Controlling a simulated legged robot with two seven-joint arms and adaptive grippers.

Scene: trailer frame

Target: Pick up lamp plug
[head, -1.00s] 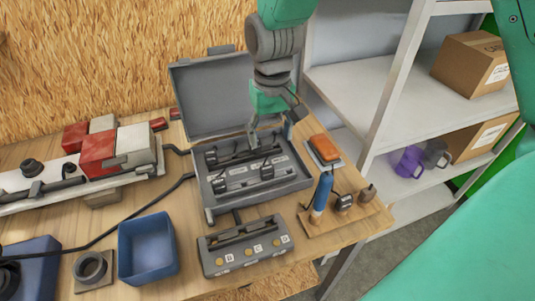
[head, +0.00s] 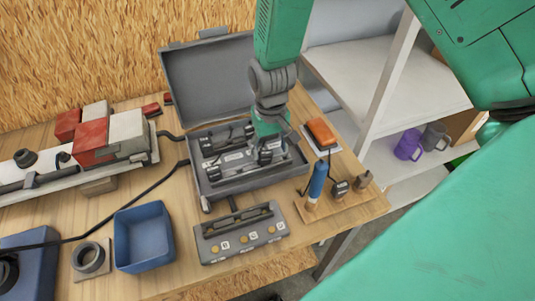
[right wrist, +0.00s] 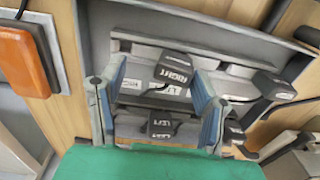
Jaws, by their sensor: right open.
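My right gripper (head: 268,154) reaches down into the open grey case (head: 204,190). In the right wrist view its two blue-grey fingers (right wrist: 158,112) are spread apart and empty. Between them, a black plug marked RIGHT (right wrist: 174,74) lies on a grey bar, and a second black plug marked LEFT (right wrist: 163,124) lies lower. Another black plug (right wrist: 275,85) lies outside the fingers, to the right. I cannot tell from the labels which one is the lamp plug. In the head view the gripper partly hides the plugs. My left gripper is not in view.
The case lid (head: 210,80) stands open behind. A grey socket block (head: 240,236) sits in front. A wooden stand (head: 335,203) with a blue-handled tool is to the right, near an orange box (head: 321,132). A blue bin (head: 143,237) and black cable are left.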

